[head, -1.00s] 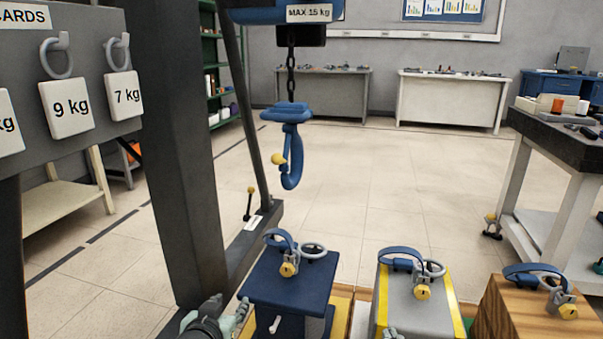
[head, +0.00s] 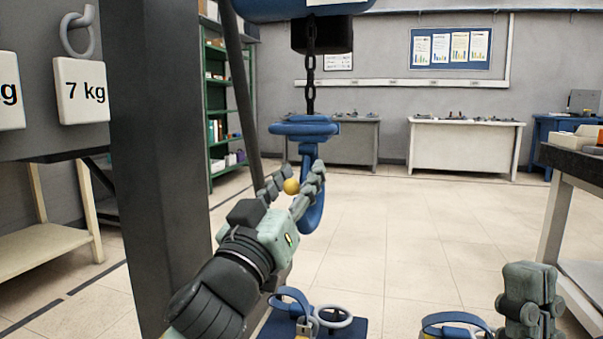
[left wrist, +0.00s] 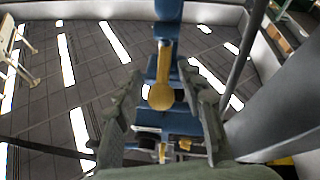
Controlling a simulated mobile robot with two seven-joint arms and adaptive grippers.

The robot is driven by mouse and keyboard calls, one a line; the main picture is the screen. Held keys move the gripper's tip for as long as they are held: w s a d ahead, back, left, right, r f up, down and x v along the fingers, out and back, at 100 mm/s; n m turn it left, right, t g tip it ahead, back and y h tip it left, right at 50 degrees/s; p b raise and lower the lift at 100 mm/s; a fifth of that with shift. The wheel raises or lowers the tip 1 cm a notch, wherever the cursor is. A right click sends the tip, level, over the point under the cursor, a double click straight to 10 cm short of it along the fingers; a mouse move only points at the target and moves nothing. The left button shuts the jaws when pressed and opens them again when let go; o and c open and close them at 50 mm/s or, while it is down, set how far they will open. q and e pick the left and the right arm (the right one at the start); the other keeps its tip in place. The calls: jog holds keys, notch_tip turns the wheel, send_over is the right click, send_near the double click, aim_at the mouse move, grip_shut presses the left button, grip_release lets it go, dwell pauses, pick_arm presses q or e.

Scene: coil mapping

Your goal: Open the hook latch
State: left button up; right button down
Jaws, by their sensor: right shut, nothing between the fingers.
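The blue hook (head: 312,215) hangs from a chain under the hoist. Its latch has a yellow ball knob (head: 291,186), which also shows in the left wrist view (left wrist: 161,97) at the end of a yellow lever. My left gripper (head: 299,173) is open at the hook, with one finger on each side of the knob. In the left wrist view gaps show between the knob and both fingers. The gripper hides part of the hook's left side and the latch. My right gripper (head: 530,270) is shut and empty at the lower right, apart from the hook.
A dark post (head: 165,150) stands left of the hook, with a thinner slanted bar beside it. A blue block (head: 362,328) with a ring and strap stands below. A dark-topped table (head: 572,165) is at the right. The floor behind the hook is clear.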

pick_arm(q)
jog(key=shift+x, duration=0.75)
grip_shut()
jog(key=shift+d, duration=0.15)
